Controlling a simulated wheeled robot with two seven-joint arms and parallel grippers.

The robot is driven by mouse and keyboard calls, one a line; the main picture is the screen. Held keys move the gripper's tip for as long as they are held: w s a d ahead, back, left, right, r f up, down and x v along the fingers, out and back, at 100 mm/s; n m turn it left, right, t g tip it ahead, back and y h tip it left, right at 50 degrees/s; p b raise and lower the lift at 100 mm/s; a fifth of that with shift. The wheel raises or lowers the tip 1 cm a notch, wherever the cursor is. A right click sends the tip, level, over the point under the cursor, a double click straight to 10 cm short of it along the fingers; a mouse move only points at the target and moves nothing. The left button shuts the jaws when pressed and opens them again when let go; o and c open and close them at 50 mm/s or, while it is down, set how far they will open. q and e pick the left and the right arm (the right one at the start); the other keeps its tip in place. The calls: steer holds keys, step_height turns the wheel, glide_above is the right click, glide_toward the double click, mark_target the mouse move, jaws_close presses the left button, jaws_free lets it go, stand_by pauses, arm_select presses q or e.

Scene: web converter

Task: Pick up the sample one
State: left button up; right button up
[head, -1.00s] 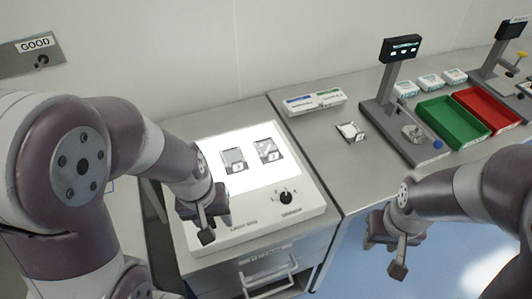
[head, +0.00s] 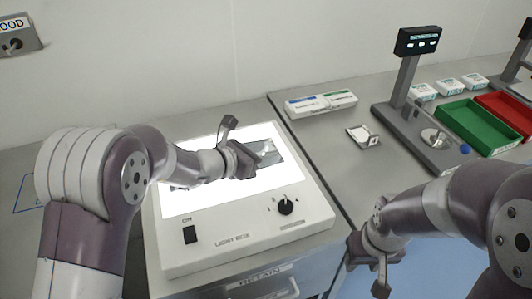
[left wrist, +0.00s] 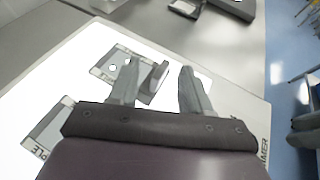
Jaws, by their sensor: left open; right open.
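Two flat sample cards lie on the lit top of the light box (head: 245,238). My left gripper is over the lit panel and covers most of them in the head view. In the left wrist view, one card (left wrist: 110,66) with light spots lies by the left fingertip. The other card (left wrist: 48,127), with a partly cut label ending in "PLE", lies lower left. I cannot read which is sample one. My left gripper (head: 247,146) is open and appears empty above the panel; its fingers also show in the left wrist view (left wrist: 159,72). My right gripper (head: 371,262) is open, right of the light box.
The light box has a switch (head: 190,234) and a knob (head: 286,207) at its front. A white box with blue and green labels (head: 321,103) stands behind. A small tray (head: 364,135), a post with a display (head: 418,41), a green bin (head: 478,125) and a red bin (head: 508,104) stand right.

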mark_target(275, 151)
arm_select(q)
steer(key=x, duration=0.4)
steer(key=shift+w+d+f+p, duration=0.15)
steer(key=shift+w+d+p, duration=0.05)
steer(key=shift+d+p, duration=0.15)
steer(key=shift+s+a, duration=0.1)
steer(key=shift+c, duration=0.3)
jaws_close()
